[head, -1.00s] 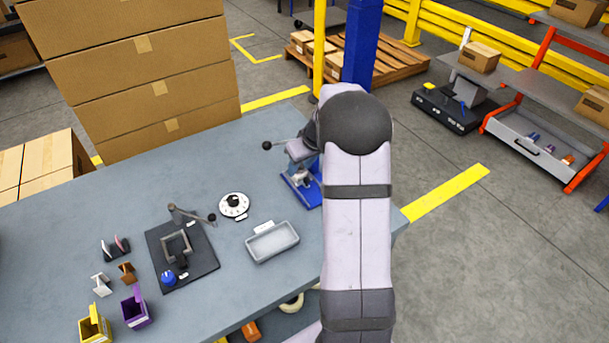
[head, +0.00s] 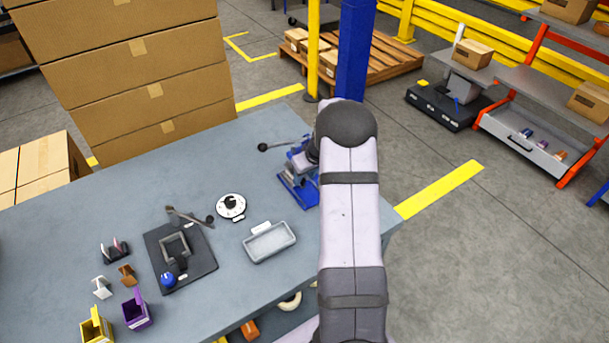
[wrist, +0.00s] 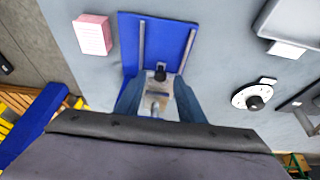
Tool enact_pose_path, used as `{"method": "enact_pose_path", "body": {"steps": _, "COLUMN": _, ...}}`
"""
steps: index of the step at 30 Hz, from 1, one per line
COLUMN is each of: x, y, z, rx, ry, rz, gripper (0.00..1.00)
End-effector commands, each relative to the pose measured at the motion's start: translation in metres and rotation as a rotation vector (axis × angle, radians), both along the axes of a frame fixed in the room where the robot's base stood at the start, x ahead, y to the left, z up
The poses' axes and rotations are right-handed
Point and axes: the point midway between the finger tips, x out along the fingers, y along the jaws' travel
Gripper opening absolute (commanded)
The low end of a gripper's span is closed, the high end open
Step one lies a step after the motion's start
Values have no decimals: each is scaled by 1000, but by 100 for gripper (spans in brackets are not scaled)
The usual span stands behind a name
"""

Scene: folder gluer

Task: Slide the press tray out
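The press (head: 299,188) stands at the far right of the table in the head view. It has a blue base and a lever ending in a black ball (head: 263,147). My arm hides its right side. In the wrist view its blue base plate (wrist: 168,30) carries two pale rails. A pale metal tray (wrist: 158,90) with a dark knob (wrist: 160,75) lies between two blue uprights, low between the rails.
A pink block (wrist: 93,34) lies beside the base plate. A white dial (head: 231,206), a grey dish (head: 269,242) and a black clamp fixture (head: 180,256) stand on the table (head: 90,205). Tall cartons (head: 130,70) stand behind it. The table's right edge is close.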

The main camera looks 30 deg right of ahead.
Motion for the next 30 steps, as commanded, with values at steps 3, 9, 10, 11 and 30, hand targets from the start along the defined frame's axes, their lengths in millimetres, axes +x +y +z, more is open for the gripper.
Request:
{"method": "enact_pose_path", "body": {"steps": 3, "x": 3, "y": 0, "z": -7, "rx": 1, "ry": 1, "rz": 1, "gripper": 35}}
{"method": "enact_pose_path", "body": {"steps": 9, "x": 5, "y": 0, "z": -11, "rx": 0, "ry": 0, "rz": 0, "gripper": 35}}
{"method": "enact_pose_path", "body": {"steps": 10, "x": 5, "y": 0, "z": -11, "rx": 0, "ry": 0, "rz": 0, "gripper": 35}}
{"method": "enact_pose_path", "body": {"steps": 11, "x": 5, "y": 0, "z": -11, "rx": 0, "ry": 0, "rz": 0, "gripper": 35}}
{"method": "enact_pose_path", "body": {"steps": 30, "x": -8, "y": -1, "z": -14, "rx": 0, "ry": 0, "rz": -2, "gripper": 0}}
